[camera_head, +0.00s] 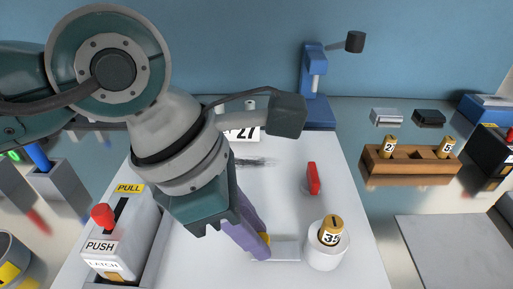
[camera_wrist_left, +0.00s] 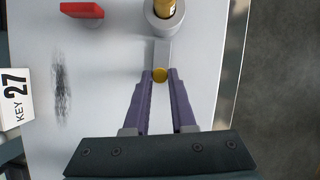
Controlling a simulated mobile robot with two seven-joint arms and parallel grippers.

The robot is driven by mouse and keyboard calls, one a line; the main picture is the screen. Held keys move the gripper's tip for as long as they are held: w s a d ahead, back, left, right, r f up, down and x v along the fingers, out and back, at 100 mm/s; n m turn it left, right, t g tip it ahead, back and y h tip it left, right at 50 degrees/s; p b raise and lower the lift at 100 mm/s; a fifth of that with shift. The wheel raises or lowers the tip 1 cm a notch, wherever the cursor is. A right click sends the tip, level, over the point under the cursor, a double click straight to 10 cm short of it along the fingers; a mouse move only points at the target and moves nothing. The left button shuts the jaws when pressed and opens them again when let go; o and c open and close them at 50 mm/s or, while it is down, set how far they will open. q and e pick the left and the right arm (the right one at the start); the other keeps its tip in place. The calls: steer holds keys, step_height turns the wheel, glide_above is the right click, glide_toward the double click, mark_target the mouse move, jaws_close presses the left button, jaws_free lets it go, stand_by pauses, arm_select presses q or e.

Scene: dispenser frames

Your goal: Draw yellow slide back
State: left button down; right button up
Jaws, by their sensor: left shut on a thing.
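The yellow slide shows as a small round yellow knob (camera_wrist_left: 159,75) on a pale bar (camera_wrist_left: 162,50) in the left wrist view. The bar runs to the foot of a white cylinder (camera_head: 325,256). My left gripper (camera_wrist_left: 160,77) has its purple fingers on both sides of the knob, shut on it. In the head view the left gripper (camera_head: 264,252) points down at the bar, and its fingers hide most of the knob. A gold cap marked 35 (camera_head: 331,230) sits in the top of the cylinder. My right gripper is in neither view.
A red upright tab (camera_head: 313,179) stands on the white panel behind the cylinder. A lever box (camera_head: 122,235) marked PUSH and PULL is at the left. A KEY 27 card (camera_wrist_left: 15,98) stands on the panel. A wooden rack (camera_head: 409,166) with gold pieces is at the right.

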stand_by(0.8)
arm_select(q)
steer(key=shift+a, duration=1.25)
steer(key=c, duration=0.7)
jaws_free()
steer(key=shift+a+r, duration=0.1)
steer(key=v, duration=0.9)
steer(key=shift+a+r+b, duration=0.15)
steer(key=shift+r+b, duration=0.2)
steer(key=shift+b, duration=0.05)
